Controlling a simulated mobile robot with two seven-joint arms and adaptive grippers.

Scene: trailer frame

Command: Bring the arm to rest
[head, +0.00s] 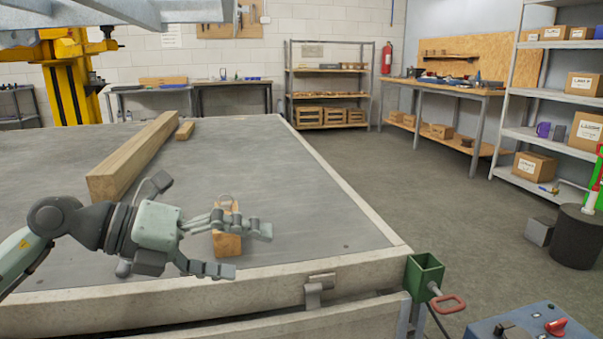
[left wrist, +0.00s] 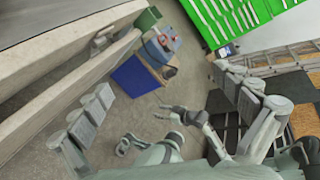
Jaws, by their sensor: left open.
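My left gripper (head: 248,252) reaches in from the left over the trailer deck, near its front edge. Its two fingers point right and stand apart, open. A small wooden block (head: 227,244) stands on the deck behind the upper finger, partly hidden by it; whether they touch I cannot tell. Nothing shows clamped between the fingertips. In the left wrist view, pale and grey arm and gripper parts fill the lower half, with the floor beyond.
A long timber beam (head: 134,157) and a short wooden piece (head: 185,130) lie on the deck (head: 285,190). A green bracket with a red handle (head: 424,277) stands at the front right corner. A blue box (left wrist: 135,76) stands on the floor. The deck right of the gripper is clear.

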